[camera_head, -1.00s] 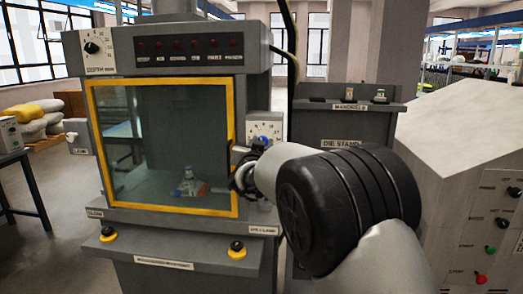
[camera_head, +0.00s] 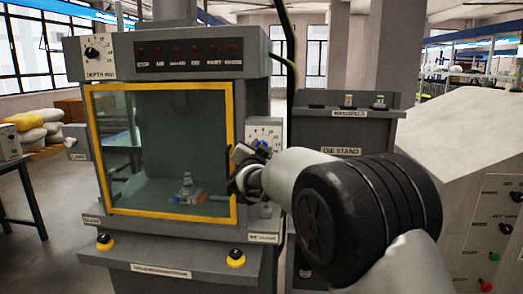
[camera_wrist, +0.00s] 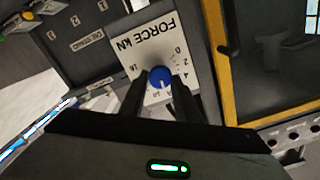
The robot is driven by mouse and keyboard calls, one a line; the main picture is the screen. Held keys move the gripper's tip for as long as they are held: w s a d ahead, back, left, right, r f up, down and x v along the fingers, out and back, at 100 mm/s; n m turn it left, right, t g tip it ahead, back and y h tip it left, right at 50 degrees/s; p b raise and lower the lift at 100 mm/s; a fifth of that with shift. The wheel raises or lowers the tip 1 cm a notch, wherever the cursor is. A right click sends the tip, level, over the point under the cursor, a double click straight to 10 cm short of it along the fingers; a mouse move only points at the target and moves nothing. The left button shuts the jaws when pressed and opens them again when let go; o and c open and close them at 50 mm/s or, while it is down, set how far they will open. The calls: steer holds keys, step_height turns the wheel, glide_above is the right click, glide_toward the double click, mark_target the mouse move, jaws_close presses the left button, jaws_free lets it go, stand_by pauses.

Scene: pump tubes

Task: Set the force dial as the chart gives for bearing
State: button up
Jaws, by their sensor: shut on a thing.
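The force dial is a white plate marked FORCE kN (camera_wrist: 150,45) with a blue knob (camera_wrist: 160,77), seen in the wrist view. The plate (camera_head: 265,130) also shows in the head view, right of the yellow-framed window. My gripper (camera_wrist: 161,92) has its two dark fingers on either side of the blue knob and is shut on it. A pale mark shows on the knob, but I cannot tell the exact number it points at. In the head view my gripper (camera_head: 243,168) is partly hidden by my arm. I cannot make out a chart.
The press window (camera_head: 160,150) in its yellow frame stands left of the dial. A depth dial (camera_head: 92,52) sits at upper left. The dark die stand (camera_head: 342,125) is behind on the right, and a grey control box (camera_head: 470,160) with buttons is at far right.

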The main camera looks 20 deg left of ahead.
steer(key=o, duration=1)
steer(key=shift+o, duration=0.2)
steer(key=shift+s, duration=0.1)
steer(key=v, duration=1.7)
steer(key=shift+s, duration=0.15)
